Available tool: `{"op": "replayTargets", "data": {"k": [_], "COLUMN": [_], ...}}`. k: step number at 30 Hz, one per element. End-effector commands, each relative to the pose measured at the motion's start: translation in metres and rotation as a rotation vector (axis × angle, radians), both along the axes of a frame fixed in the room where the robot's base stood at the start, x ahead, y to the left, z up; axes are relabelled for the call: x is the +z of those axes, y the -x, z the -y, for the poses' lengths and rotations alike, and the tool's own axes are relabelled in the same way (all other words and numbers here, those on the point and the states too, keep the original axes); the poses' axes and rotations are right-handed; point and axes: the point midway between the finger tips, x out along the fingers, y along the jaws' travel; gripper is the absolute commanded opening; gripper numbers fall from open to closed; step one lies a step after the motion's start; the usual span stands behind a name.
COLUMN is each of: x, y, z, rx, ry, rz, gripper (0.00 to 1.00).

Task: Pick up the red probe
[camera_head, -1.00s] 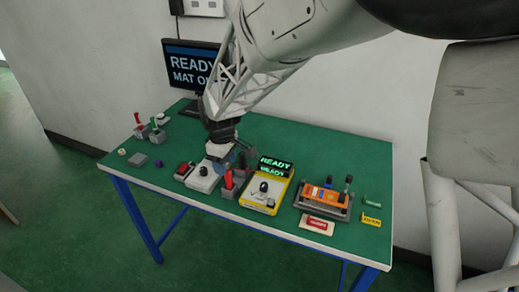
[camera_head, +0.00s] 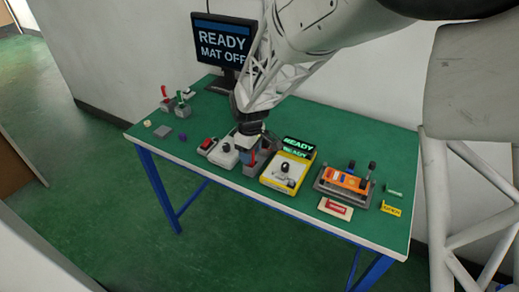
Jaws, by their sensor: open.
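The red probe (camera_head: 252,159) stands upright in a grey holder (camera_head: 251,171) between the white box and the yellow meter. Only part of its red body shows. My gripper (camera_head: 257,146) is at the probe's upper end, pointing down, with its jaws open. The dark gripper body and fingers partly hide the probe's top. I cannot tell from this view whether the fingers straddle the probe or touch it.
The yellow meter (camera_head: 287,172) with a READY display stands just right of the holder. A white box with a black knob (camera_head: 226,155) is just left. An orange unit on a grey fixture (camera_head: 345,182) is further right. A monitor (camera_head: 224,42) is behind.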

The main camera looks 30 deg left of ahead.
Motion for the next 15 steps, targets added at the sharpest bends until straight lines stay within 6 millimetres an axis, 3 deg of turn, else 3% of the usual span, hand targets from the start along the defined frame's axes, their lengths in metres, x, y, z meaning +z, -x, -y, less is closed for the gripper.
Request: {"op": "replayTargets", "data": {"k": [15], "x": [-0.0087], "y": [0.0001], "z": [-0.0002], "rx": [0.0], "ry": [-0.001], "rz": [0.001], "gripper": [0.53]}}
